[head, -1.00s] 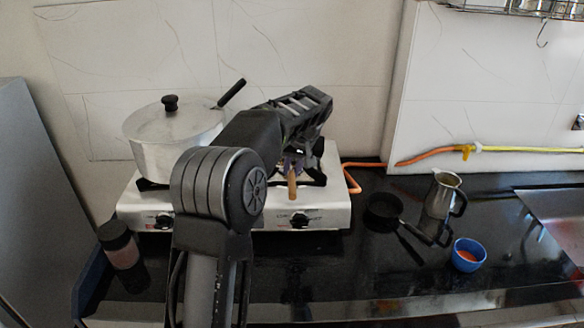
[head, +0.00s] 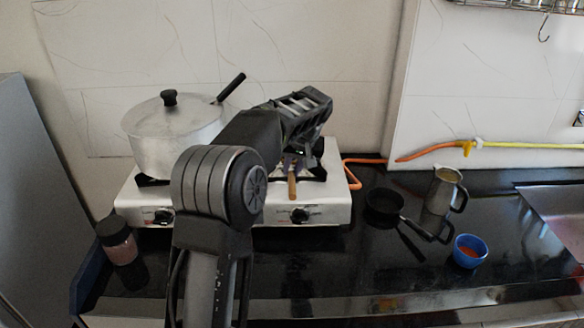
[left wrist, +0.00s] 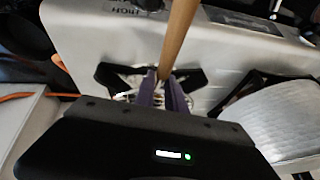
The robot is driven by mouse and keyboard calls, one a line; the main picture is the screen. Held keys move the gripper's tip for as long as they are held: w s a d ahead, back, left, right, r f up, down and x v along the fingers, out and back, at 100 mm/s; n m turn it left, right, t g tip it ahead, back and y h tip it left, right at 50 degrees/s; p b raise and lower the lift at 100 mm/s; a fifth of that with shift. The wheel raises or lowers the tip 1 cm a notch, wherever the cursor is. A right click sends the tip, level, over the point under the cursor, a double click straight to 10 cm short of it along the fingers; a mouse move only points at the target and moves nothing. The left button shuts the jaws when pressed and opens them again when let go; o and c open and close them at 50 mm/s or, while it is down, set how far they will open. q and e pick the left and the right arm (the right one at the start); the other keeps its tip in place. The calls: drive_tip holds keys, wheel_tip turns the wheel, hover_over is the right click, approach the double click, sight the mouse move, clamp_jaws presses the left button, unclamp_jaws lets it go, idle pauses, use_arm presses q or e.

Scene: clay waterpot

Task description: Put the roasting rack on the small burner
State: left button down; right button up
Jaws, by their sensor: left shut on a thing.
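The roasting rack shows mainly by its wooden handle (head: 292,187), which points toward me over the front of the stove. The handle also shows in the left wrist view (left wrist: 178,40). My left gripper (head: 293,164) is shut on the rack near the inner end of this handle, and its fingers show in the left wrist view (left wrist: 165,92). The gripper hides most of the rack. They are over the right-hand burner (head: 316,172), whose black grate shows on both sides of the fingers (left wrist: 112,76). I cannot tell whether the rack rests on the grate. My right gripper is out of view.
A lidded pot (head: 175,140) stands on the left burner of the white stove (head: 335,207). A jar (head: 117,240) is at the left. A black pan (head: 384,203), metal jug (head: 440,190) and blue bowl (head: 469,251) stand right of the stove. The front counter is mostly clear.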

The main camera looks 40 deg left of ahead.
use_arm(q)
drive_tip(key=shift+f, duration=0.15)
drive_tip(key=c, duration=1.3)
unclamp_jaws()
drive_tip(key=v, duration=0.7)
drive_tip(key=shift+r+b, duration=0.4)
drive_tip(key=shift+b, duration=0.05)
drive_tip(key=shift+s+d, duration=0.1)
